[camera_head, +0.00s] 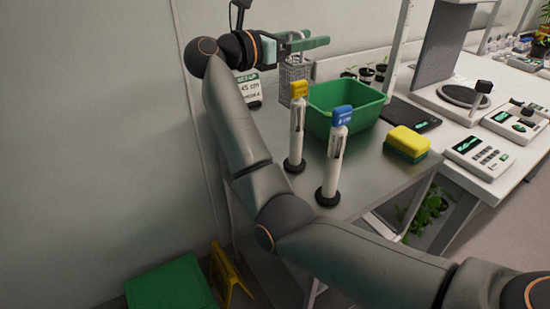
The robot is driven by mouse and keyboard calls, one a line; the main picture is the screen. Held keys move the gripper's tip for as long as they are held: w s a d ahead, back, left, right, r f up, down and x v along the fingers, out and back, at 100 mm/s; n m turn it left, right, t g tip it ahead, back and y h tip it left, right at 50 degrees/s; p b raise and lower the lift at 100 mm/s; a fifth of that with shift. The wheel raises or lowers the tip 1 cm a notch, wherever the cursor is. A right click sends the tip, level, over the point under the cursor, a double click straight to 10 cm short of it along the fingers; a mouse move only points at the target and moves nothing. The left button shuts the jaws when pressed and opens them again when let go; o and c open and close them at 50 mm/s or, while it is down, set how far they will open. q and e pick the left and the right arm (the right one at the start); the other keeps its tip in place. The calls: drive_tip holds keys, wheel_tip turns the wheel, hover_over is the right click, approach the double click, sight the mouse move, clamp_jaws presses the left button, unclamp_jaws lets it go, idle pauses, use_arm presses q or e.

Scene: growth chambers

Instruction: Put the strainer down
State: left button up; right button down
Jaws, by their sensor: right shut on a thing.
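The strainer (294,79) is a grey mesh basket with a thin upright handle. It hangs upright below my right gripper (304,42), at the far left end of the metal table (378,184). My right gripper has green fingers and is shut on the strainer's handle. The strainer is just left of the green tub (368,107), near its far left rim. I cannot tell whether its base touches the table or hangs above it. My left gripper is not in view.
Two white tubes, yellow-topped (297,130) and blue-topped (335,160), stand on black bases before the tub. A yellow-green sponge (407,142) lies right of it. Bare tabletop shows at the front.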

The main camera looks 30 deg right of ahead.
sight(304, 71)
drive_tip(key=shift+s+a+f, duration=0.2)
drive_tip(key=shift+a+f, duration=0.05)
drive_tip(key=shift+f, duration=0.05)
drive_tip(key=shift+a+f+g+b, duration=0.15)
drive_tip(key=shift+f+g+b, duration=0.05)
drive_tip(key=shift+g+b, duration=0.1)
wheel_tip(304, 71, down, 5)
drive_tip(key=shift+s+f, duration=0.1)
drive_tip(key=shift+f, duration=2.15)
drive_tip(key=shift+b, duration=0.35)
drive_tip(key=shift+f, duration=0.25)
drive_tip(key=shift+c, duration=1)
unclamp_jaws()
drive_tip(key=shift+r, duration=0.1)
drive_tip(key=shift+r, duration=0.1)
